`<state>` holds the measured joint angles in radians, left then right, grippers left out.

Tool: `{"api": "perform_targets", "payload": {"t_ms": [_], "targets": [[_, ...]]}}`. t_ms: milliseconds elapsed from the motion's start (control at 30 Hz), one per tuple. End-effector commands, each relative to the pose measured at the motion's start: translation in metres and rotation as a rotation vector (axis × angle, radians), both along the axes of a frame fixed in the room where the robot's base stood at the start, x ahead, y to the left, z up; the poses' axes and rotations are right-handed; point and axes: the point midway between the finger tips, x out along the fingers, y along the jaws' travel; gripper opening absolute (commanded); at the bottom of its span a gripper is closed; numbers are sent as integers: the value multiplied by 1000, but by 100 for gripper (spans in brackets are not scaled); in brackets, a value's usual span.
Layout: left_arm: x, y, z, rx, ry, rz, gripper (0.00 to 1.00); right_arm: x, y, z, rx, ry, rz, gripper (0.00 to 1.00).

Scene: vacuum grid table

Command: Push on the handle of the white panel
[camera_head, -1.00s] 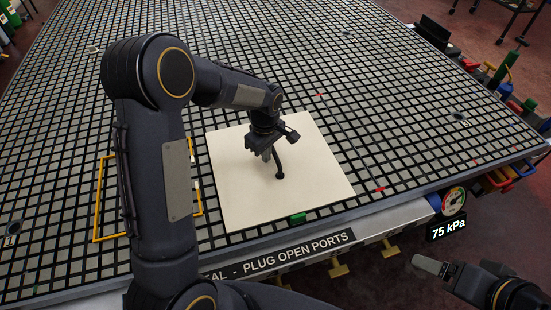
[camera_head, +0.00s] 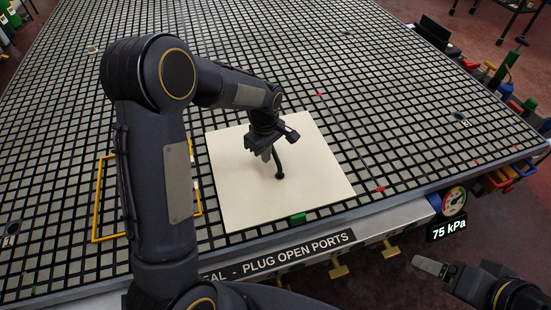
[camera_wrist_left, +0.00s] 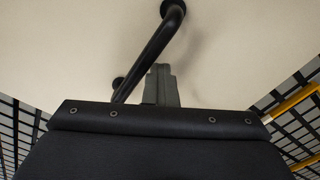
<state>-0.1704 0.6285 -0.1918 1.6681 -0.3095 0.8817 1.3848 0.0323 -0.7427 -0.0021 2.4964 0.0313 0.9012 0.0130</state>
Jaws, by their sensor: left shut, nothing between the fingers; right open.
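The white panel (camera_head: 237,199) is a square, cream-white plate lying flat on the grid table near its front edge. Its black handle (camera_head: 278,162) stands on it as a thin bar, with one round foot visible in the head view. In the left wrist view the handle (camera_wrist_left: 150,52) runs diagonally between two feet. My left gripper (camera_head: 266,156) is shut and empty, pointing down just left of the handle. In the wrist view its fingertips (camera_wrist_left: 161,83) are close beside the bar; I cannot tell whether they touch. My right gripper (camera_head: 430,266) is open and empty, off the table's front right.
A yellow square frame (camera_head: 97,205) lies left of the panel, partly behind my left arm. The grid table (camera_head: 300,60) is mostly clear behind the panel.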

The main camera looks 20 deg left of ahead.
Motion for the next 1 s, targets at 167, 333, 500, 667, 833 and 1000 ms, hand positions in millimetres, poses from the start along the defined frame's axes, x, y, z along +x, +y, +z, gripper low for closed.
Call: {"api": "perform_targets", "payload": {"t_ms": [167,333,500,667,833,1000], "targets": [[2,-5,0,-7,-5,-5,0,0,0,-1,0,0,0,78],[1,-4,0,-7,-4,-4,0,0,0,-1,0,0,0,78],[-3,3,0,-6,-3,-2,0,0,0,-3,0,0,0,78],[-10,12,-1,-3,-1,-1,0,0,0,-5,0,0,0,78],[-16,21,-3,-1,0,1,0,0,0,-7,0,0,0,78],[-21,27,-4,-1,0,1,0,0,0,-9,0,0,0,78]]}}
